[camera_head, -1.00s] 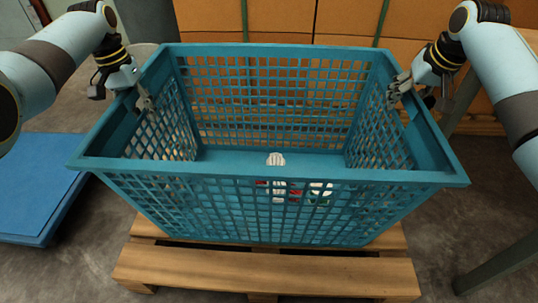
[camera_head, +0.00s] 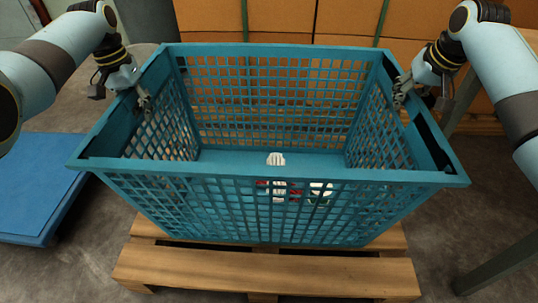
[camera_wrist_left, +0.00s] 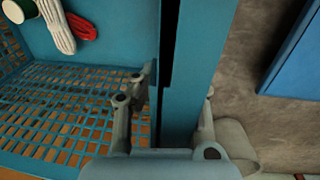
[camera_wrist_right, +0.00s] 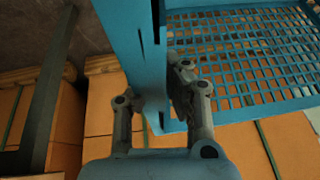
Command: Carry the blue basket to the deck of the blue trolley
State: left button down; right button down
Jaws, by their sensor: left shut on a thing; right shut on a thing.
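The blue basket (camera_head: 270,165) is a large lattice-walled crate standing on a wooden pallet (camera_head: 265,272). My left gripper (camera_head: 144,103) is shut on its left side wall near the rim, and the left wrist view shows one finger on each side of that wall (camera_wrist_left: 195,70). My right gripper (camera_head: 401,92) is shut on the right side wall near the rim, with its fingers astride the wall (camera_wrist_right: 140,50) in the right wrist view. The blue trolley's deck (camera_head: 38,185) lies low at the left edge, apart from the basket.
Small items lie in the basket: a white ribbed one (camera_head: 276,160) and red, white and green ones behind the lattice. Cardboard boxes (camera_head: 280,15) stand behind the basket. A grey post (camera_head: 500,268) rises at lower right. Concrete floor (camera_head: 90,250) shows between trolley and pallet.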

pick_arm(q)
jog(key=shift+w+r, duration=0.1)
jog(key=shift+r, duration=0.05)
pick_arm(e)
jog(key=shift+r, duration=0.1)
